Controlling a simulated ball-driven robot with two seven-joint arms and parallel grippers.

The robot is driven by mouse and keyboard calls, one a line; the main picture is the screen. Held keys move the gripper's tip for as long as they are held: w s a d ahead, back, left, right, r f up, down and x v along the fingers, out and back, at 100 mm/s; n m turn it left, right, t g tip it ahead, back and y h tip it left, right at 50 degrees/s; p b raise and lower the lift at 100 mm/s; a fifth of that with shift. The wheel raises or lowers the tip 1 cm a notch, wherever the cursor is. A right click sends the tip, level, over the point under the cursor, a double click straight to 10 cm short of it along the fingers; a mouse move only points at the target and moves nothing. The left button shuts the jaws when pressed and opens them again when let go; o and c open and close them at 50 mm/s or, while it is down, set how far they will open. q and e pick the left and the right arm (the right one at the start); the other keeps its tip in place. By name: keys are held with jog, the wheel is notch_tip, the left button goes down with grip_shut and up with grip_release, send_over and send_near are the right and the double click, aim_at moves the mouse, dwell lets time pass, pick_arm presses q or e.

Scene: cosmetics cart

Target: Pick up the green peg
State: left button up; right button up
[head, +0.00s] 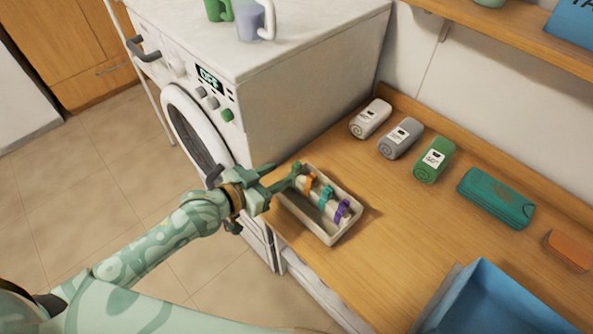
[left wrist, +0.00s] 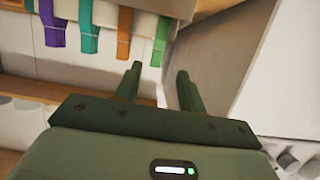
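The green peg (head: 297,169) is at the far left end of a row of pegs along the cream tray (head: 333,238). In the left wrist view the green peg (left wrist: 161,40) hangs at the right end of the row, beyond and roughly between my fingertips. My left gripper (head: 284,180) is at the tray's left end, close to the green peg. The left wrist view shows its two fingers (left wrist: 158,82) apart with nothing between them. Whether a finger touches the peg cannot be told. My right gripper is not in view.
Orange (head: 310,183), teal (head: 326,195) and purple (head: 342,211) pegs stand beside the green one. The washing machine (head: 300,110) rises behind the tray. Rolled towels (head: 401,138) and a green case (head: 496,198) lie at the back; a blue bin (head: 505,300) stands front right.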

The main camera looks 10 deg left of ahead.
aim_at(293, 170)
pick_arm(q)
jog(key=x, duration=0.4)
jog(key=shift+w+d+f+b, duration=0.15)
jog(key=shift+d+b, duration=0.1)
jog(key=shift+b, duration=0.05)
jog(key=x, duration=0.2)
jog(key=b+x, duration=0.1)
jog(key=shift+w+d+f, duration=0.15)
jog(key=shift+d+f, duration=0.15)
jog(key=shift+f, duration=0.05)
jog(key=shift+w+d+f, duration=0.1)
jog(key=shift+w+d, duration=0.1)
jog(key=shift+w, duration=0.15)
jog(key=shift+s, duration=0.1)
jog(key=shift+c, duration=0.7)
grip_shut()
